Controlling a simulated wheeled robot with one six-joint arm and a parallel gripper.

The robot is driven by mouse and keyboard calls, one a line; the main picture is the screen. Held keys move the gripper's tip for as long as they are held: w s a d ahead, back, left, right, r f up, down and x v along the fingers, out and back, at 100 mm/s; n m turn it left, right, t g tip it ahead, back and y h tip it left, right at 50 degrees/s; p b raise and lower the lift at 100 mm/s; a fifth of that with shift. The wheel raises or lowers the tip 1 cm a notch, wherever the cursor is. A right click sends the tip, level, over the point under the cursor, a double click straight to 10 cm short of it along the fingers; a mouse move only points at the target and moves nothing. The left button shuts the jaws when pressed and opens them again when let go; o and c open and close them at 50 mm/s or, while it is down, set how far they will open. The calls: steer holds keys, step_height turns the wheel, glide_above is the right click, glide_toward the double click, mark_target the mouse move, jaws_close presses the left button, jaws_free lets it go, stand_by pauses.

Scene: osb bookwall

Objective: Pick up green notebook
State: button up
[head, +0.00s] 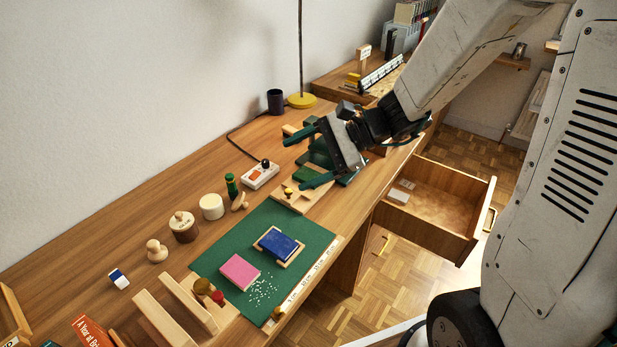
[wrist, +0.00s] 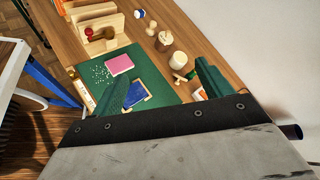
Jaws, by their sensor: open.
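A small dark green block, which looks like the green notebook (head: 307,174), lies on a pale wooden board (head: 291,200) on the desk in the head view. My gripper (head: 295,163) is above this spot with its two green fingers spread apart and nothing between them. The arm and fingers partly cover the area, so the notebook's full outline is hidden. In the wrist view, my gripper (wrist: 162,74) also shows open and empty, and I cannot make out the green notebook there.
A green mat (head: 300,228) holds a blue notebook (head: 279,245) on a wooden tray and a pink notebook (head: 239,271). A white switch box (head: 261,175), a green bottle (head: 232,186) and wooden jars stand nearby. An open drawer (head: 435,205) juts out at right.

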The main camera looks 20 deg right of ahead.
steer(key=w+d+f+m+t, duration=0.4)
steer(key=w+f+m, duration=0.2)
steer(key=w+f, duration=0.1)
steer(key=m+t+h, duration=0.4)
steer(key=m, duration=0.5)
glide_toward(307, 174)
steer(key=shift+w+a, duration=0.25)
steer(key=shift+a, duration=0.35)
steer(key=shift+w+f, duration=0.3)
steer(key=shift+f, duration=0.05)
steer(key=x, duration=0.7)
steer(key=shift+w+d, duration=0.1)
steer(key=c, duration=1.1)
